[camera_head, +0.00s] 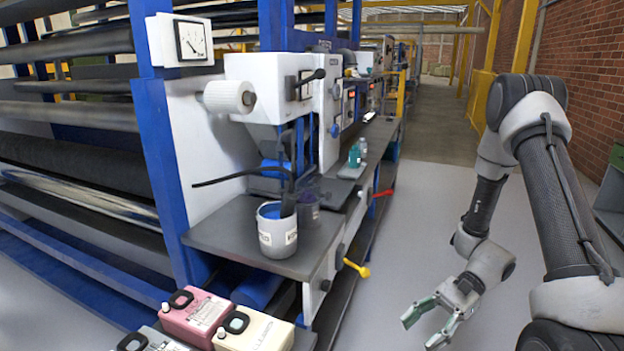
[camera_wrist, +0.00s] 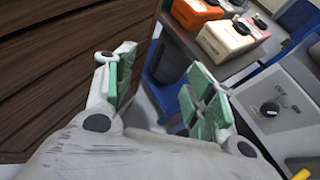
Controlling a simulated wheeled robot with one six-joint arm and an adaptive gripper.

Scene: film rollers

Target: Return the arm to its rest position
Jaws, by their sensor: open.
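My arm (camera_head: 560,160) is bent at the right of the head view, its forearm hanging down over the open floor. My gripper (camera_head: 424,331) is at the lower right of the centre, apart from the machine. Its two green-padded fingers are spread and nothing is between them. In the wrist view my gripper (camera_wrist: 160,85) also shows open and empty, with a gap between the fingers. No object is in its grasp.
The film roller machine (camera_head: 200,130) fills the left. Its shelf holds a grey bucket (camera_head: 277,232); pink (camera_head: 197,315) and cream (camera_head: 250,330) canisters stand in front. A yellow handle (camera_head: 356,268) sticks out towards the aisle. The aisle floor (camera_head: 420,220) is clear; a brick wall (camera_head: 585,60) is right.

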